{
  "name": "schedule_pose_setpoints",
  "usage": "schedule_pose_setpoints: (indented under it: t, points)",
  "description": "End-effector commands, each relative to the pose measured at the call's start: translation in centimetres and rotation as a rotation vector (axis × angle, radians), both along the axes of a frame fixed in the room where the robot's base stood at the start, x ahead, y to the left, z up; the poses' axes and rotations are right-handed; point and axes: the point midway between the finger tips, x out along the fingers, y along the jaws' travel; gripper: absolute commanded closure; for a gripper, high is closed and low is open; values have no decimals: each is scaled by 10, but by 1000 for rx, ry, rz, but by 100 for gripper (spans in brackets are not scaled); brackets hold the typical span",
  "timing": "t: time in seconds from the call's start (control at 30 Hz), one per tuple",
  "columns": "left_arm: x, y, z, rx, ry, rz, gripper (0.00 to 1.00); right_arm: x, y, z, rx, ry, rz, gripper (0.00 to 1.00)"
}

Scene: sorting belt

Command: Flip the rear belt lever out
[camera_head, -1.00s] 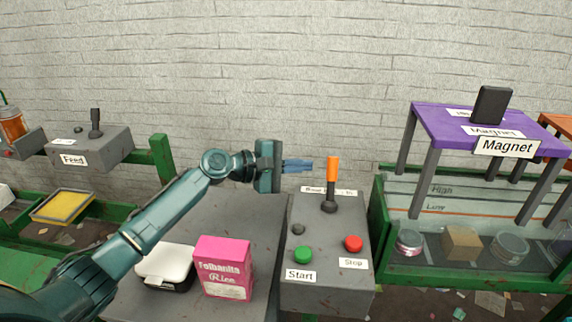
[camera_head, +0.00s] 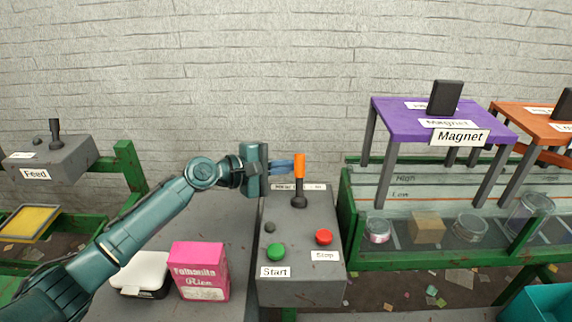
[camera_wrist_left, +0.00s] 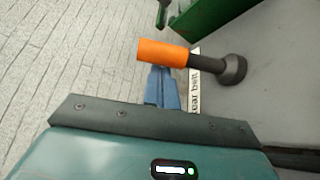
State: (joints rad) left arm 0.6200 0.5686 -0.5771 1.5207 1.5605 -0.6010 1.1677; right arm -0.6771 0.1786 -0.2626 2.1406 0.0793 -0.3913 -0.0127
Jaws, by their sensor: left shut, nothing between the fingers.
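The rear belt lever (camera_head: 299,180) has an orange grip and a dark base, and stands about upright on the grey control box (camera_head: 313,284). A label behind it is partly hidden; in the left wrist view part of it reads "ear belt". My left gripper (camera_head: 291,166) is shut and empty, its blue fingers pointing right at the orange grip. In the left wrist view the fingertips (camera_wrist_left: 161,72) are right at the orange grip of the lever (camera_wrist_left: 165,53); I cannot tell whether they touch. My right gripper is not in view.
The box carries a green Start button (camera_head: 276,252) and a red Stop button (camera_head: 323,237). The purple magnet table (camera_head: 397,116) stands right. A brick wall is behind.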

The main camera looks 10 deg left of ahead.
Motion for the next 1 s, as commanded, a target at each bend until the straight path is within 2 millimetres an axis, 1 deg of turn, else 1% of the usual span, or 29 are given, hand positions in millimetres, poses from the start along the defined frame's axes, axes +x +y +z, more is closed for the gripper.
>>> schedule_pose_setpoints:
  t: [0.5,0.77,1.0]
  points:
    - [-4,-1,3,15,-76,0,100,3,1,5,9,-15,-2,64]
    - [-8,-2,5,24,-128,-2,100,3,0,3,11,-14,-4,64]
    - [-16,-4,10,25,-132,-1,100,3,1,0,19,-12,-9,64]
